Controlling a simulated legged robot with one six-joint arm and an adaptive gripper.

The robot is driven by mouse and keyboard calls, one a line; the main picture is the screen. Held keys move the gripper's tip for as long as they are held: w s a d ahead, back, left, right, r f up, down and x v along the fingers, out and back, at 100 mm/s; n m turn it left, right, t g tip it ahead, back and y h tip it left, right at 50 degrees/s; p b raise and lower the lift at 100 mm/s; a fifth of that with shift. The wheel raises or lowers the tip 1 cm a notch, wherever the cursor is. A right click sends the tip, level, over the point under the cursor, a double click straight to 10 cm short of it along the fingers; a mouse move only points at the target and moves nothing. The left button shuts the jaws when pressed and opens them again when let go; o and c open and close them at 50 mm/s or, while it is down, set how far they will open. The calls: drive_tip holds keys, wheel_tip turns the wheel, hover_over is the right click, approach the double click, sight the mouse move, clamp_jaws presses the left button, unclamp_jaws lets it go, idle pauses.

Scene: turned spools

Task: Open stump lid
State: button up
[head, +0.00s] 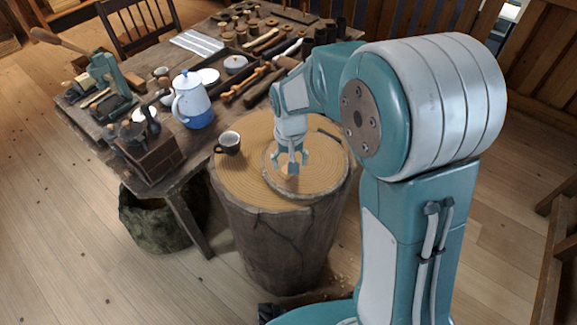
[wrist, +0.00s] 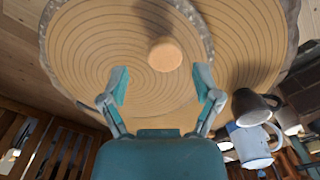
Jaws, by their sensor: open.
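The stump (head: 277,245) stands upright on the floor, with a pale ringed top. Its lid (head: 325,178), a round ringed slab with a bark rim, lies flat on the front right of that top. The lid (wrist: 85,55) fills much of the wrist view, with a short pale round knob (wrist: 165,54) near its middle. My gripper (head: 292,159) is above the lid, fingers apart and empty. In the wrist view my gripper (wrist: 162,86) has the knob just beyond its fingertips, between their lines.
A dark cup (head: 228,143) stands on the stump top, left of the lid. A narrow dark shape (head: 328,134) lies at the top's back right. The workbench (head: 200,150) behind holds a blue-and-white pot (head: 193,101), tools and several spools. A mossy basket-like container (head: 155,222) sits below.

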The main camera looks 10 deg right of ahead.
drive_tip(key=shift+f, duration=0.95)
drive_tip(key=shift+a+f, duration=0.2)
drive_tip(key=shift+a, duration=0.25)
drive_tip(key=shift+d, duration=0.25)
clamp_jaws()
drive_tip(key=shift+r, duration=0.1)
